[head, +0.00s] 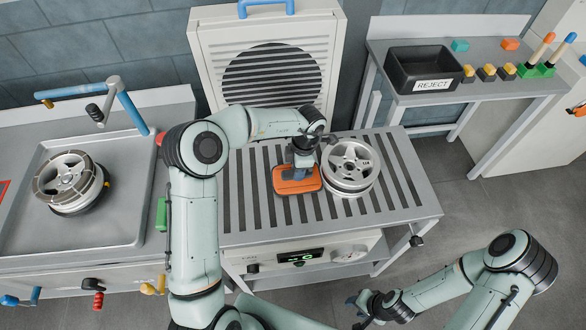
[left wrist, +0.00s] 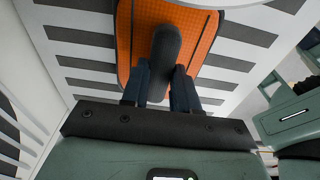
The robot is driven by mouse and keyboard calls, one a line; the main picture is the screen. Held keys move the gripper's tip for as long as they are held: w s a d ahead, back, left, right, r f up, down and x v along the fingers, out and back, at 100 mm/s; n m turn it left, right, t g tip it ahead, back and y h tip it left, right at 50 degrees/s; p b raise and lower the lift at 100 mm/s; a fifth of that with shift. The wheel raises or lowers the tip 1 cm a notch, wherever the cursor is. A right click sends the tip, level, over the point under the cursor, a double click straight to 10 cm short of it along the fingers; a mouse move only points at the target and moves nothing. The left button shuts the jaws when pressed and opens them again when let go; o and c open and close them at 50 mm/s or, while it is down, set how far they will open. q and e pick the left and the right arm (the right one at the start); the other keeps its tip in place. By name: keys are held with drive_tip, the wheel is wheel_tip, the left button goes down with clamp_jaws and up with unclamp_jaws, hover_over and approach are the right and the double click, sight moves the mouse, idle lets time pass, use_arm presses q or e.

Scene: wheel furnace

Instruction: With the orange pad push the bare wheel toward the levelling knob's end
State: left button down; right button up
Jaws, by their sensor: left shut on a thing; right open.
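The bare silver wheel (head: 350,165) lies flat on the slatted table (head: 405,208), right of the orange pad (head: 298,181). The pad is flat and low over the slats. I cannot tell whether its right edge touches the wheel. My left gripper (head: 302,168) is shut on the pad's dark handle, which shows between the fingers in the left wrist view (left wrist: 166,50). The wheel is not in that view. A black knob (head: 416,241), seemingly the levelling knob, is at the table's front right corner. My right gripper (head: 362,301) is open and empty, low in front of the table.
A second wheel (head: 68,182) sits in the grey tray on the left bench. A white cabinet with a round grille (head: 275,85) stands behind the slatted table. A black REJECT bin (head: 422,70) is on the back right bench. The slats right of the wheel are clear.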

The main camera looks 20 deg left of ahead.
use_arm(q)
drive_tip(key=shift+w+d, duration=1.1)
drive_tip(key=shift+d, duration=0.9)
drive_tip(key=shift+w+d, duration=1.05)
drive_tip(key=shift+d, duration=0.9)
drive_tip(key=shift+w+d, duration=1.1)
drive_tip(key=shift+d, duration=0.9)
drive_tip(key=shift+s+a+b, duration=0.3)
drive_tip(key=shift+s+a, duration=0.1)
drive_tip(key=shift+a, duration=0.3)
drive_tip(key=shift+s+a+b, duration=0.25)
drive_tip(key=shift+s+a, duration=0.1)
drive_tip(key=shift+a, duration=0.35)
wheel_tip(320, 180, up, 3)
drive_tip(key=shift+w+r+p, duration=0.1)
drive_tip(key=shift+w+p, duration=0.05)
drive_tip(key=shift+p, duration=0.5)
drive_tip(key=r, duration=0.1)
wheel_tip(320, 180, up, 7)
hover_over(342, 164)
drive_tip(key=s+a, duration=0.2)
drive_tip(key=a, duration=0.1)
drive_tip(key=shift+s+d, duration=0.1)
drive_tip(key=shift+d, duration=0.05)
drive_tip(key=shift+f, duration=0.1)
